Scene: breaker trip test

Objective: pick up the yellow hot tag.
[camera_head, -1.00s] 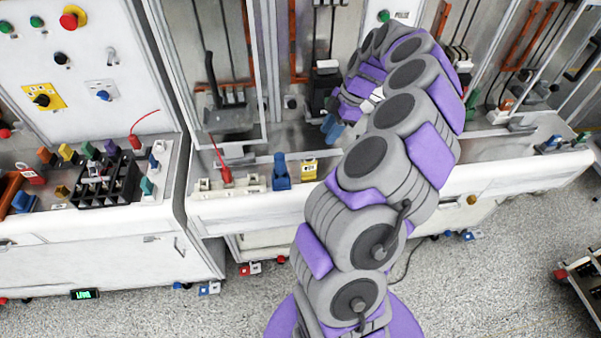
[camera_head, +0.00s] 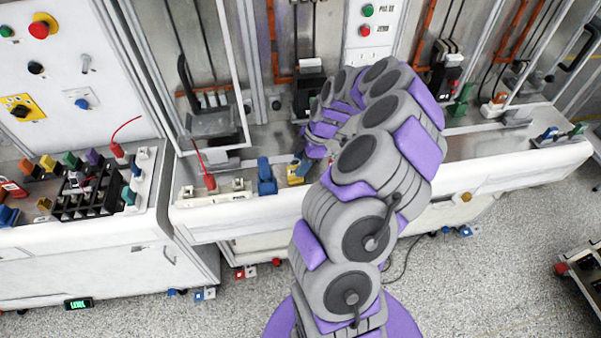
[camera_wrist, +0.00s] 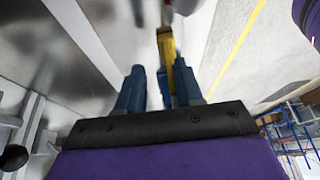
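The yellow hot tag (camera_head: 294,173) stands on the white bench ledge, just right of a blue block (camera_head: 266,180). My gripper (camera_head: 301,168) is at the tag's right side, and my arm partly hides it in the head view. In the wrist view, the two blue fingers of my gripper (camera_wrist: 153,78) are apart. A narrow yellow piece (camera_wrist: 167,52), apparently the tag, shows close to the right finger. Whether the finger touches it cannot be told. No grip on it is visible.
A red tag with a wire (camera_head: 209,181) and white blocks stand left on the ledge. A black rack (camera_head: 88,190) with coloured tags sits on the left bench. An upright cabinet frame (camera_head: 243,70) rises behind the ledge. The ledge right of my arm has bare room.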

